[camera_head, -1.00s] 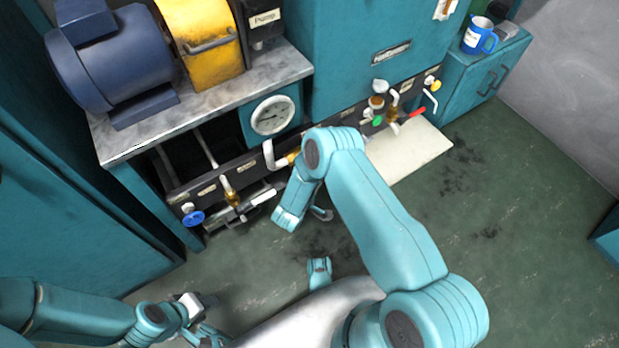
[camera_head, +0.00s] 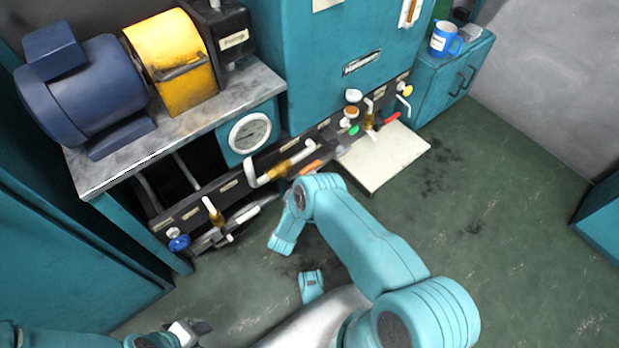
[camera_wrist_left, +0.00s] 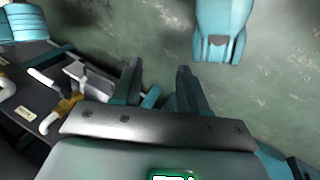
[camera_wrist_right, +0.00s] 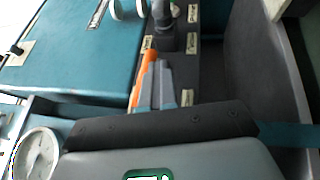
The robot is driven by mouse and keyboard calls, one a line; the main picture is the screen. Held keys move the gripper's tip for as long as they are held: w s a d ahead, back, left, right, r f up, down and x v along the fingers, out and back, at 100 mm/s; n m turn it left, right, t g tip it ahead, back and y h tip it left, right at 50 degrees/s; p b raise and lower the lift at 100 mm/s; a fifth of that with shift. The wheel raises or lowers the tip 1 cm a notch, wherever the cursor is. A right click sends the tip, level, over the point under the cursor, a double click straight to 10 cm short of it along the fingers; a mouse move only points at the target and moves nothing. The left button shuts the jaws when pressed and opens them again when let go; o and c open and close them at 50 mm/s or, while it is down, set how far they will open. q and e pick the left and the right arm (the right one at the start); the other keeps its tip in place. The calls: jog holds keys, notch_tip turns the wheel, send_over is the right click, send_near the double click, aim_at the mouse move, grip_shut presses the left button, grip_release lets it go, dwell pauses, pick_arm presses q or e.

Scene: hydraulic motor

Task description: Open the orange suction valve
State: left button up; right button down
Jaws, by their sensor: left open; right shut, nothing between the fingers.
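The orange valve handle (camera_head: 311,167) shows on the dark pipe panel, just above my right arm's bend in the head view. My right gripper is shut and empty, and mostly hidden by my arm in the head view. My left gripper (camera_wrist_left: 158,75) is open and empty over the floor, near the panel's left end.
A pressure gauge (camera_head: 250,133) is above the panel. Blue (camera_head: 179,243), green (camera_head: 353,130) and red (camera_head: 392,118) valve handles are on the panel. A pale plate (camera_head: 385,158) lies at its right. A blue mug (camera_head: 441,40) stands on a cabinet.

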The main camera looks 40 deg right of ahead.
pick_arm(q)
jog(key=shift+r, duration=0.1)
pick_arm(e)
jog(key=shift+r, duration=0.1)
pick_arm(q)
jog(key=shift+g, duration=0.4)
jog(key=r+p, duration=0.1)
jog(key=s+r+p, duration=0.1)
jog(key=r+p, duration=0.1)
jog(key=d+r+p, duration=0.1)
jog(key=r+p, duration=0.1)
jog(key=shift+s, duration=0.35)
pick_arm(e)
jog(key=v, duration=0.7)
jog(key=shift+a, duration=0.25)
jog(key=shift+s, duration=0.2)
